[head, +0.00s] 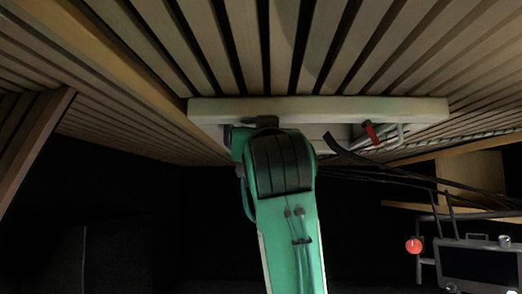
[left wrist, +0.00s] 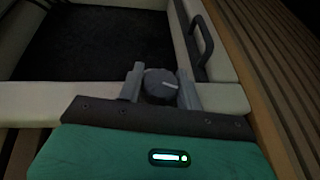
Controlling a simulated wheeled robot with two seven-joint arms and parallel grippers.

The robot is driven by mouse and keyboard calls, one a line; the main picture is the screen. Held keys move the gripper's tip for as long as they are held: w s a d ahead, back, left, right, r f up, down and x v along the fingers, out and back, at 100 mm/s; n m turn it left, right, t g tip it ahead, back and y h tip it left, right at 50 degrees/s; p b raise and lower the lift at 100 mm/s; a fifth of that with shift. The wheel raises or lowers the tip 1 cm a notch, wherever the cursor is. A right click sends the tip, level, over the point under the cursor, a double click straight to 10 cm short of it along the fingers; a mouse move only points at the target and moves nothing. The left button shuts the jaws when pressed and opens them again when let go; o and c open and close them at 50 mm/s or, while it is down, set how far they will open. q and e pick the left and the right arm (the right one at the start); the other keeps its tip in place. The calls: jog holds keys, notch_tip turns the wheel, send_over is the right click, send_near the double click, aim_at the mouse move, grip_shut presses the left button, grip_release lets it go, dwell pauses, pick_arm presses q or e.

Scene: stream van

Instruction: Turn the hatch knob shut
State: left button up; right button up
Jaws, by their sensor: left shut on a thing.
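The hatch knob (left wrist: 160,88) is round and dark grey, with a light line across its face. It sits on the hatch's cream frame (left wrist: 105,99) in the left wrist view. My left gripper (left wrist: 161,81) has one grey finger on each side of the knob and is shut on it. In the head view my green left arm reaches up to the pale hatch frame (head: 350,108) on the slatted ceiling, and its gripper (head: 262,122) is at the frame's underside. There the arm hides the knob. My right gripper is not in view.
A dark handle (left wrist: 204,42) is on the frame beside the dark mesh panel (left wrist: 95,45). In the head view a red-handled lever (head: 370,132) and dark cables (head: 400,174) are right of my arm. A metal rack (head: 480,265) stands at lower right. The lower left is dark.

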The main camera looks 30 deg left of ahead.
pick_arm(q)
jog(key=shift+m+t+h+b, duration=0.65)
jog(key=shift+m+t+h, duration=0.45)
jog(key=shift+h, duration=0.75)
jog(key=shift+m+t+h+b, duration=0.6)
jog(key=shift+m+t+h, duration=0.5)
jog(key=shift+h, duration=0.75)
jog(key=shift+r, duration=0.1)
jog(key=o, duration=1)
jog(key=shift+w, duration=0.1)
jog(key=b+v, duration=0.6)
jog(key=v, duration=0.8)
jog(key=shift+a, duration=0.1)
